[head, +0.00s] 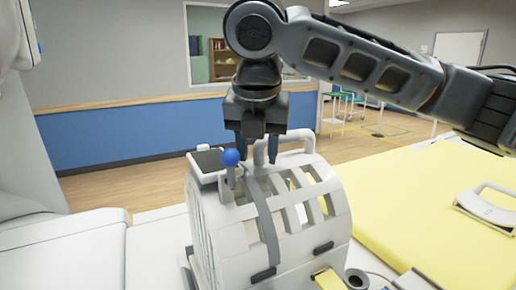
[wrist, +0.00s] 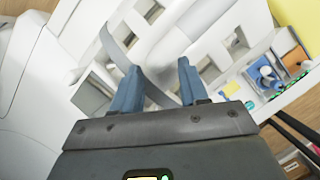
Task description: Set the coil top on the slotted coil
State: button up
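A white slotted coil (head: 285,240) stands on the table, with a rounded, slotted coil top (head: 322,192) over it. The two look joined; I cannot tell exactly where one ends or whether the top is fully seated. A white handle bar (head: 303,140) rises from the top, and a grey strap (head: 265,220) crosses it. My gripper (head: 257,154) points down at the handle with its fingers apart. In the wrist view my gripper (wrist: 158,76) is also open, the strap (wrist: 125,55) passing near its fingers. Contact with the handle is unclear.
A blue ball (head: 230,157) on a stem is beside the gripper on the coil's left. A yellow mat (head: 430,200) covers the table to the right, with a white handled plate (head: 490,210) on it. A blue-panelled wall with a window stands behind.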

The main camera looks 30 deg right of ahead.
jog(key=shift+o, duration=0.7)
jog(key=shift+f, duration=0.15)
jog(key=v, duration=0.8)
jog(key=shift+b, duration=0.4)
